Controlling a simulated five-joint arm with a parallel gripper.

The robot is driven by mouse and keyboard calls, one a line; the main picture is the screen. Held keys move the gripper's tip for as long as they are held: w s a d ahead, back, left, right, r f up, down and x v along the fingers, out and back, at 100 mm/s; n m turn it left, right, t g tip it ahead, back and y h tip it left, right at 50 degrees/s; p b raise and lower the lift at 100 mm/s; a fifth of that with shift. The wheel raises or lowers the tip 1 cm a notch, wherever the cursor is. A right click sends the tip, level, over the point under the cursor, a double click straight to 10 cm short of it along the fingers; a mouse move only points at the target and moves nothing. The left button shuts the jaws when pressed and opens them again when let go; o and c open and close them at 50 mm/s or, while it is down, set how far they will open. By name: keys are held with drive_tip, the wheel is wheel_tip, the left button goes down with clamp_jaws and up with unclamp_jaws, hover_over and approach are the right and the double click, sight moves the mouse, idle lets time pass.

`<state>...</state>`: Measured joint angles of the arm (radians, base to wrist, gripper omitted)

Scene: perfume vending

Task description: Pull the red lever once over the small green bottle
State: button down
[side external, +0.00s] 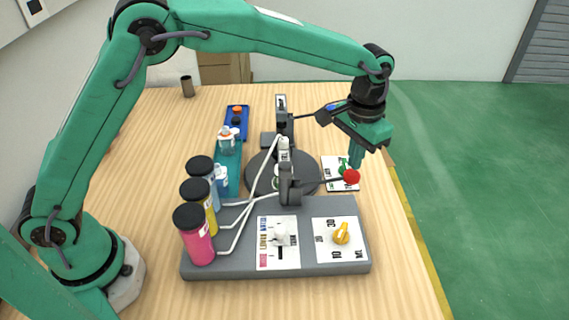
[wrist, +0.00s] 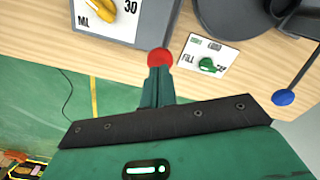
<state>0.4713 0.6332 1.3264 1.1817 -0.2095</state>
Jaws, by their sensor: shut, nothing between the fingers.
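The red ball (side external: 352,176) of the lever sits at the end of a thin dark rod from the dispenser post (side external: 290,185). My gripper (side external: 356,158) is shut and empty, fingers pointing down, tips right at the top of the ball. In the wrist view the red ball (wrist: 160,57) shows just beyond the closed fingertips (wrist: 160,72); I cannot tell whether they touch. A small white-capped bottle (side external: 284,146) stands on the dark turntable (side external: 262,165). A bit of green (side external: 276,183) shows beside the post, mostly hidden, so I cannot confirm the green bottle.
The grey base (side external: 220,268) carries pink (side external: 196,240), yellow (side external: 204,212) and blue bottles, a white slider and a yellow knob (side external: 341,234). A green knob (wrist: 207,65) is on the fill/load card. A blue ball lever (wrist: 283,97) is nearby. A teal tray (side external: 230,182) holds small bottles.

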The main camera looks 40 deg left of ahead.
sight(353, 172)
drive_tip(key=shift+f, duration=0.5)
drive_tip(key=shift+f, duration=2.6)
drive_tip(key=shift+r, duration=4.65)
